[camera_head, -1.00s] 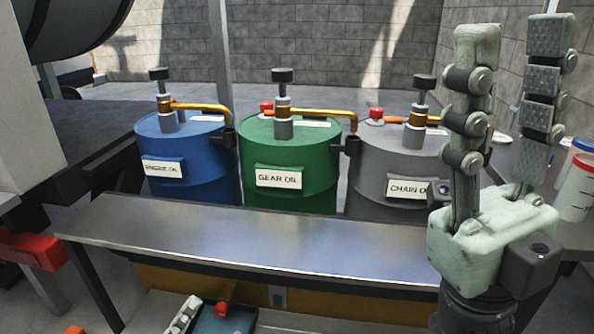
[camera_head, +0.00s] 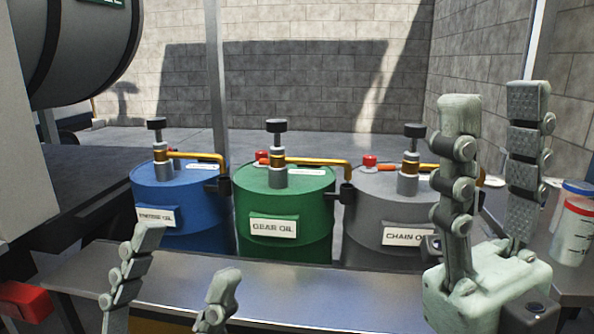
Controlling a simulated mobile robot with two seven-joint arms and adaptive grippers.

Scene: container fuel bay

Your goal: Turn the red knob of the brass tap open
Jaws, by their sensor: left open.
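I cannot make out a brass tap with a red knob for certain. Brass-coloured spouts run from the pumps on the blue drum (camera_head: 180,208), the green drum (camera_head: 285,207) and the grey drum (camera_head: 375,215). Small red caps sit on the green drum's top (camera_head: 262,157) and the grey drum's top (camera_head: 370,161). My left gripper (camera_head: 187,258) rises from the bottom edge with its two fingers apart, empty, in front of the bench and drums. My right gripper (camera_head: 494,100) points up at the right, fingers wide apart and empty, partly covering the grey drum.
A metal bench (camera_head: 290,292) runs across the front. A red object (camera_head: 22,302) is at the left edge. A large dark tank (camera_head: 75,45) is upper left.

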